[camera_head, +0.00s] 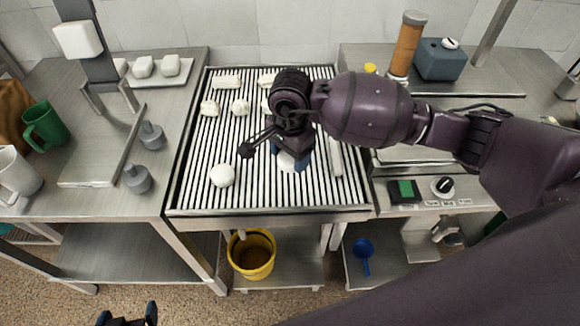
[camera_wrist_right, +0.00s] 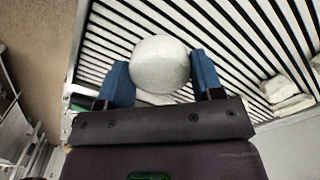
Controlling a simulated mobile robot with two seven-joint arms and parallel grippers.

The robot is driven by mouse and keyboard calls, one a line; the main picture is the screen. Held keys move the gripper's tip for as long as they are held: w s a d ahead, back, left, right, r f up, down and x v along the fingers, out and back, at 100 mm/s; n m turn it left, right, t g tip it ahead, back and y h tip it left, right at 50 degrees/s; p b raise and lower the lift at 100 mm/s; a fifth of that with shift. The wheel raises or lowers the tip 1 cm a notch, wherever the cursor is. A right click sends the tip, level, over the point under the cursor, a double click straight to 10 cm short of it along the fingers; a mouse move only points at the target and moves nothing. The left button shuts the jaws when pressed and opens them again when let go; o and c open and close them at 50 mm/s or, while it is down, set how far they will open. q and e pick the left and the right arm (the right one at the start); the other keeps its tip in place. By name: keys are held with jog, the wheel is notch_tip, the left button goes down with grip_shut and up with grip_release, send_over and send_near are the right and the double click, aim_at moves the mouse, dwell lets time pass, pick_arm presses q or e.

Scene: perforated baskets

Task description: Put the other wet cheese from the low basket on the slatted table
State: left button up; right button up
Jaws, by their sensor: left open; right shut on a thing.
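My right gripper (camera_head: 289,158) is over the front middle of the slatted table (camera_head: 200,199). It is shut on a round white cheese (camera_wrist_right: 160,65), which sits between its two blue fingers in the right wrist view. In the head view the arm partly covers this cheese. I cannot tell whether it touches the slats. Another round white cheese (camera_head: 222,175) lies on the slats to its left. My left gripper (camera_head: 127,316) is at the bottom edge, open and empty, away from the tables. I cannot make out the low basket.
Several white pieces (camera_head: 240,107) lie on the back slats. A long pale bar (camera_head: 335,157) lies at the right side. A yellow bucket (camera_head: 252,254) stands on the shelf below. Grey weights (camera_head: 137,179) and a green mug (camera_head: 45,127) are on the left counter. The front-left slats are clear.

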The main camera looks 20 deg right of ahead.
aim_at(290, 178)
jog(key=shift+f, duration=2.7)
jog(key=o, duration=0.9)
jog(key=shift+o, duration=0.2)
jog(key=shift+r, duration=0.1)
notch_tip(290, 178, up, 12)
jog(key=shift+r, duration=0.1)
